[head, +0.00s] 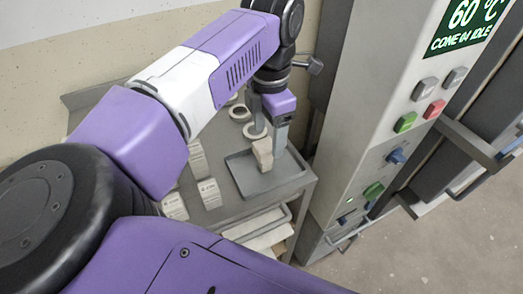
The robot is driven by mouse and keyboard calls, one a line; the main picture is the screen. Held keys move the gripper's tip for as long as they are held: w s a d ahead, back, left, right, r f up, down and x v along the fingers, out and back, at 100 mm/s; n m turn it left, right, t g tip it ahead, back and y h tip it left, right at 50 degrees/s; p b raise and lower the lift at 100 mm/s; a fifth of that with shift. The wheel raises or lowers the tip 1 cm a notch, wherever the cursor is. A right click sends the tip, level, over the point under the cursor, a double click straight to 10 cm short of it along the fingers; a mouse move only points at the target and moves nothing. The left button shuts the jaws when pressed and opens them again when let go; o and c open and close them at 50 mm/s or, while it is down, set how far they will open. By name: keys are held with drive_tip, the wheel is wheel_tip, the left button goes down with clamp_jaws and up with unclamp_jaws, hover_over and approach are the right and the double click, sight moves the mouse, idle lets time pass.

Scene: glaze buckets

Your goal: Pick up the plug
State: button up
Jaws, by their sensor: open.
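A beige, blocky piece that looks like the plug (263,155) stands on a grey tray (242,181) on the cart top. My gripper (268,143) points down over it from above. Its jaws are open, with one grey finger to the left of the beige piece and the other along its right side. The fingers partly cover its upper part. I cannot tell whether either finger touches it.
Pale rings (240,112) lie behind the gripper on the grey cart (232,211). Several white labelled blocks (209,193) stand left of the tray. A tall kiln control column (375,110) with buttons and knobs rises close on the right. A wall is behind.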

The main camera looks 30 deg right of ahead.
sight(265, 155)
drive_tip(key=f, duration=0.2)
drive_tip(key=f+p, duration=0.1)
drive_tip(key=f, duration=0.4)
drive_tip(key=shift+a+f+p, duration=0.15)
drive_tip(key=shift+a+p, duration=0.2)
drive_tip(key=shift+p, duration=0.05)
clamp_jaws()
